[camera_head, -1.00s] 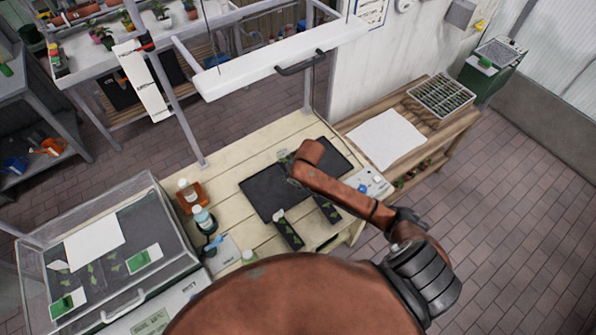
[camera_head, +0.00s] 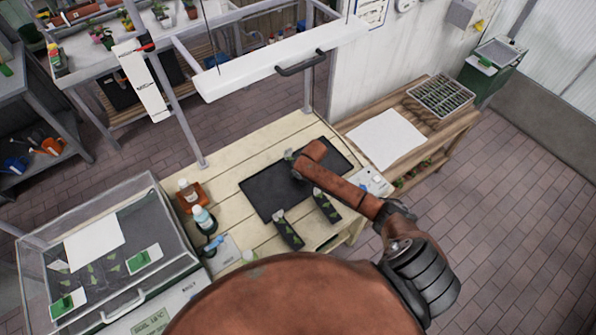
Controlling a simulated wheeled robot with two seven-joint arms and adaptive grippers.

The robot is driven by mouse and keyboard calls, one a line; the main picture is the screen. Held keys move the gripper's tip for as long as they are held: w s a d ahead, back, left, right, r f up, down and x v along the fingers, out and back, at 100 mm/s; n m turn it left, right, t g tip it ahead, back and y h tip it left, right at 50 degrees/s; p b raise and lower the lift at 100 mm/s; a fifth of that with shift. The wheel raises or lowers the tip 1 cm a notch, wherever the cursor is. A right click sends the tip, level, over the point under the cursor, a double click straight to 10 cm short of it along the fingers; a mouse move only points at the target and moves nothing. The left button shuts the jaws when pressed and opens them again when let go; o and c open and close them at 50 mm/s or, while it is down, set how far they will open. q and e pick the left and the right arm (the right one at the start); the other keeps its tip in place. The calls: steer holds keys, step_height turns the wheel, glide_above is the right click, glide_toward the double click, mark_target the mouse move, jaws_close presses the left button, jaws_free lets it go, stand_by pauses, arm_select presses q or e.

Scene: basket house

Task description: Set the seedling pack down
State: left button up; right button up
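Two dark seedling packs with small green leaves stand at the front edge of a black tray (camera_head: 262,190) on the pale wooden bench. One pack (camera_head: 289,234) is at the left, the other (camera_head: 327,208) to its right, nearer my arm. My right arm reaches in from the right, and its wrist is over the tray. A small grey-green shape (camera_head: 289,155) shows just beyond the wrist; I cannot tell if it is part of a seedling pack. The fingers of my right gripper (camera_head: 296,172) are mostly hidden by the wrist. My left gripper is not in view.
A clear propagation box (camera_head: 150,222) stands at the left. Bottles (camera_head: 204,220) stand left of the tray. A white lamp bar (camera_head: 265,75) hangs over the back of the bench. A side table at the right holds a white sheet (camera_head: 387,139) and a plug tray (camera_head: 441,94).

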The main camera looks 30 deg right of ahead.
steer(key=o, duration=1.3)
steer(key=shift+f, duration=0.1)
steer(key=v, duration=1.2)
